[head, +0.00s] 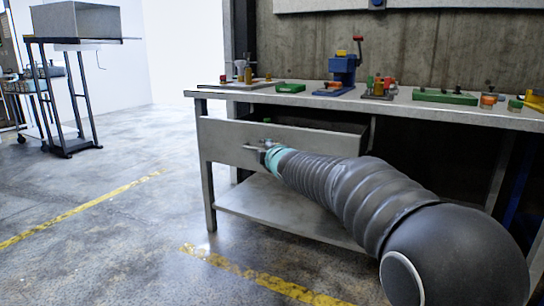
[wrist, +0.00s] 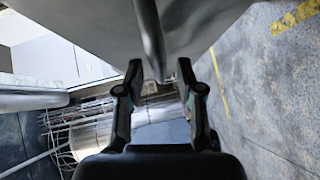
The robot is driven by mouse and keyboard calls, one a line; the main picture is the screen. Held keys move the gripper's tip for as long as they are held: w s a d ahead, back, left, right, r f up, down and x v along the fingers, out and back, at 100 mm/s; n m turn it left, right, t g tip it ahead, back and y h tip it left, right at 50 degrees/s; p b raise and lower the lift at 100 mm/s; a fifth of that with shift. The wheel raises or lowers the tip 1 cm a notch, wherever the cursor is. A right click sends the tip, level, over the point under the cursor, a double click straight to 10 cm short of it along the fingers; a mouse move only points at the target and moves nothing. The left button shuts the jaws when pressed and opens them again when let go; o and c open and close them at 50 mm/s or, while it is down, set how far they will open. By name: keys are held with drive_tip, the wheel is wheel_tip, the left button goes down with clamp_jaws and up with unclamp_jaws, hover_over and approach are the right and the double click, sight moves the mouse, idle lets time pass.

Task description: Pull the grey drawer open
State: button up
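The grey drawer (head: 228,140) is under the workbench top in the head view. It stands partly out, with a dark gap showing above its front on the right. Its bar handle (head: 252,148) is on the front, partly hidden by my gripper (head: 264,152). In the wrist view the drawer front (wrist: 90,22) fills the top, and the handle (wrist: 150,35) runs down between the fingers of my gripper (wrist: 160,80). The fingers are apart on either side of the handle, with a gap visible at the right finger.
The workbench (head: 330,99) carries a blue press (head: 343,70), green trays and small parts on top. A lower shelf (head: 285,212) is beneath the drawer. A wheeled stand (head: 75,85) is at the far left. The floor in front and left is clear, with yellow lines.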

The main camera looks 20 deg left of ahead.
drive_tip(key=v, duration=1)
drive_tip(key=s+d+f+m+g+h, duration=0.2)
drive_tip(key=d+f+m+h, duration=0.25)
drive_tip(key=f+m, duration=0.4)
drive_tip(key=s+d+f+m+g+h+p, duration=0.1)
drive_tip(key=s+d+f+m+g, duration=0.1)
drive_tip(key=s+d+f, duration=0.3)
drive_tip(key=s+d+f+m+g+h+p, duration=0.1)
drive_tip(key=s+d+m+h, duration=0.15)
drive_tip(key=d, duration=0.45)
drive_tip(key=s+d+r+m+p, duration=0.2)
drive_tip(key=s+d+m, duration=0.1)
drive_tip(key=s+d, duration=0.4)
drive_tip(key=s+d+r+m+g+h+p, duration=0.1)
drive_tip(key=s+d+m+p, duration=0.1)
drive_tip(key=s+d+m, duration=0.2)
drive_tip(key=s+d+r+m+g+p, duration=0.1)
drive_tip(key=s+d+r+m+p, duration=0.1)
drive_tip(key=s+d, duration=0.8)
drive_tip(key=s+m+p, duration=0.1)
drive_tip(key=s, duration=0.2)
drive_tip(key=shift+s+d+r+m+h, duration=0.15)
drive_tip(key=shift+s+r+m+h, duration=0.15)
drive_tip(key=shift+r+m+h, duration=0.1)
